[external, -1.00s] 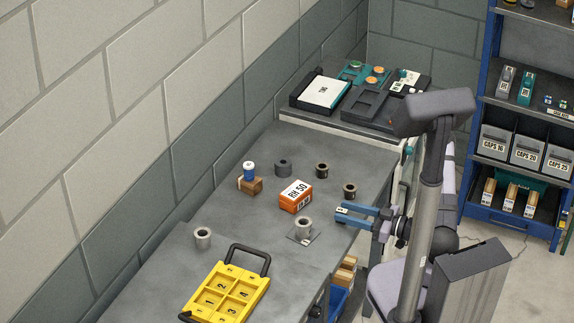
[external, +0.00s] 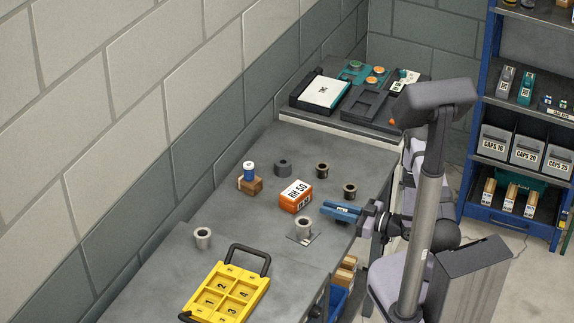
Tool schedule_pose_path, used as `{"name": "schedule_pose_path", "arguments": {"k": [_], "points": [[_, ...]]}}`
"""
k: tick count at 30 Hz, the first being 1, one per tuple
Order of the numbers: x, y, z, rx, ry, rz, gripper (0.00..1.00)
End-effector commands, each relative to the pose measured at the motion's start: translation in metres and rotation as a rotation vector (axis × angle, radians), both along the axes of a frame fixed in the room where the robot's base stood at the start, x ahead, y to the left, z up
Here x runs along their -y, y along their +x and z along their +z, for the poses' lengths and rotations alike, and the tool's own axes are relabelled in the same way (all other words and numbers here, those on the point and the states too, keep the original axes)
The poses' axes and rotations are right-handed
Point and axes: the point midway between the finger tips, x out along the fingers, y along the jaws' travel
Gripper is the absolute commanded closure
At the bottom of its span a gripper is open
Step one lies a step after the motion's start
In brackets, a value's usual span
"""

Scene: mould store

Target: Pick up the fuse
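I cannot tell for certain which item is the fuse. A small blue and white cylinder (external: 249,169) stands upright on a brown block (external: 251,185) at the left of the grey bench, and it may be the fuse. My gripper (external: 326,210) has blue fingers and is above the right side of the bench, pointing left. It is to the right of an orange and white box marked RH 50 (external: 296,196) and well away from the blue and white cylinder. The fingers overlap in this view, so their gap is hidden. I see nothing held between them.
Hollow cylinders stand on the bench: a grey one (external: 304,226) on a small plate near my gripper, a grey one (external: 203,238), a dark grey one (external: 283,168) and two dark ones (external: 322,170), (external: 349,191). A yellow numbered tray (external: 229,290) is at the front. The bench's middle has free room.

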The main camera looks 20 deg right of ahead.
Motion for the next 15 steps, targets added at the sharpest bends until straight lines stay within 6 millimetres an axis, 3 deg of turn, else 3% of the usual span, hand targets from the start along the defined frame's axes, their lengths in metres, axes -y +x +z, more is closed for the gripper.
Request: {"name": "schedule_pose_path", "arguments": {"k": [15], "points": [[0.0001, 0.0, 0.0034, 0.001, -0.001, 0.0, 1.0]]}}
